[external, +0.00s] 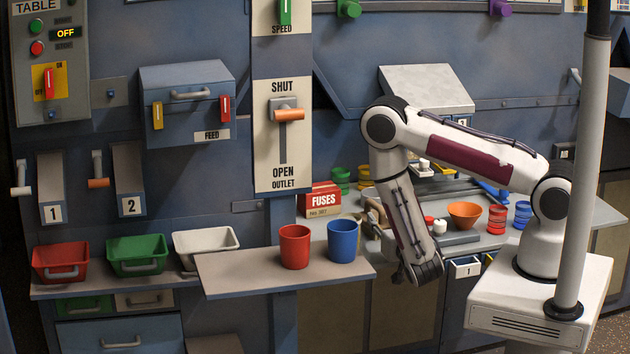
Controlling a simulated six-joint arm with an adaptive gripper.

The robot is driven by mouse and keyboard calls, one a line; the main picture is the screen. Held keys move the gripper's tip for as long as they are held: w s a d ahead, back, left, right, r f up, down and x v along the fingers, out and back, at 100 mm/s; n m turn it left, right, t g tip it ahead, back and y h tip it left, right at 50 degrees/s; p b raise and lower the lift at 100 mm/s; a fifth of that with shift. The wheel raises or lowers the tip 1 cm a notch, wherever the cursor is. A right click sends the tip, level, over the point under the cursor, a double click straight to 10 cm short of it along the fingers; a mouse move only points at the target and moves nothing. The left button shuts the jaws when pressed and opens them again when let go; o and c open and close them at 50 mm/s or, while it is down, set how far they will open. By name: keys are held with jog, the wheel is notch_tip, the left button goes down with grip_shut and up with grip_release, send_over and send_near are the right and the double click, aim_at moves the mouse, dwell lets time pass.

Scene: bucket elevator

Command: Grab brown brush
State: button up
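I cannot make out a brown brush with certainty in the external view. A small tan-brown shape (371,208) shows just left of my forearm at the worktop, partly hidden by the arm; I cannot tell what it is. My arm bends down from its elbow, and its wrist end (418,270) hangs in front of the worktop's front edge. My gripper's fingers are not clear there, so I cannot tell whether they are open or shut.
A red cup (295,247) and a blue cup (342,241) stand on the shelf (240,277). Red (60,262), green (137,255) and white (205,243) bins sit at left. A fuses box (320,199), an orange bowl (465,215) and a grey pole (583,170) are near my arm.

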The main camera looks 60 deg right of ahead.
dwell(0.4)
grip_shut()
jog(key=shift+r, duration=0.15)
notch_tip(320, 180, up, 10)
dwell(1.0)
